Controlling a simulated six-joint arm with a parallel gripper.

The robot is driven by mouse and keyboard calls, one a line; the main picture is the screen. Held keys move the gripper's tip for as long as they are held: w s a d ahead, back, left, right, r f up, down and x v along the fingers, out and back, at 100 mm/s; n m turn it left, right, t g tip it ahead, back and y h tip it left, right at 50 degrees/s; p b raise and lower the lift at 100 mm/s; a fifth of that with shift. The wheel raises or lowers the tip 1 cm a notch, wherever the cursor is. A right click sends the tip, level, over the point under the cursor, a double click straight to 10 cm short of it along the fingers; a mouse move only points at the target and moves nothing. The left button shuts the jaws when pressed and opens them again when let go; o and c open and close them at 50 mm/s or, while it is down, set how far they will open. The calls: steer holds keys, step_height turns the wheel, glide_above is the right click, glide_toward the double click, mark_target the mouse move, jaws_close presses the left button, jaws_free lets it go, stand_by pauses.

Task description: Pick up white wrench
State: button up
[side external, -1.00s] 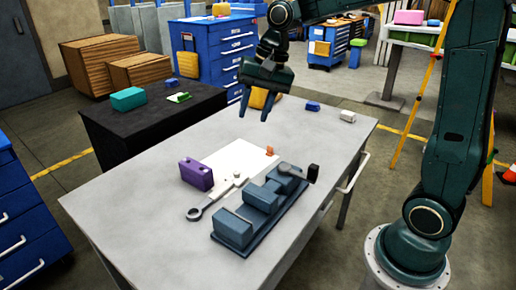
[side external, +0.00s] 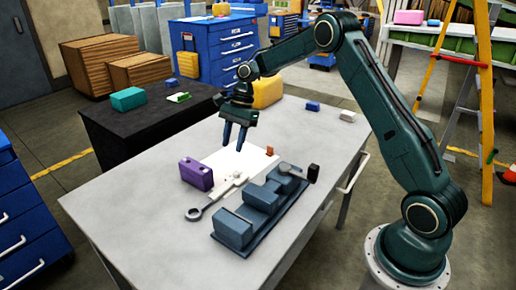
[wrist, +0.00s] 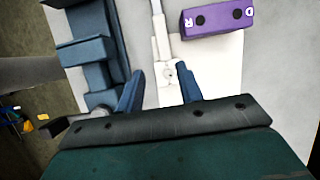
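The white wrench lies on the grey table, partly over a white sheet (side external: 250,158). In the side view its shaft (side external: 216,196) runs from a dark ring end at lower left to a pale head at upper right. In the wrist view the pale head (wrist: 170,72) with a small round hole shows between my finger tips, and the shaft runs up out of frame. My gripper (side external: 233,149) is open and empty, pointing down above the sheet and the wrench's head end, apart from it. The gripper also shows in the wrist view (wrist: 159,78).
A purple block (side external: 196,174) stands left of the wrench. A blue-grey jig (side external: 262,197) with raised blocks lies close on the other side. The table's left part is clear.

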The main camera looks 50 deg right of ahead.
steer(key=shift+w+d+f, duration=0.15)
steer(key=shift+f, duration=0.3)
glide_above(223, 187)
steer(key=d, duration=0.3)
steer(key=f, duration=0.7)
steer(key=shift+s+a+f, duration=0.2)
steer(key=shift+f, duration=0.3)
steer(key=shift+a+f, duration=0.1)
steer(key=shift+x, duration=2.45)
steer(key=shift+w, duration=0.15)
steer(key=shift+c, duration=0.3)
jaws_close()
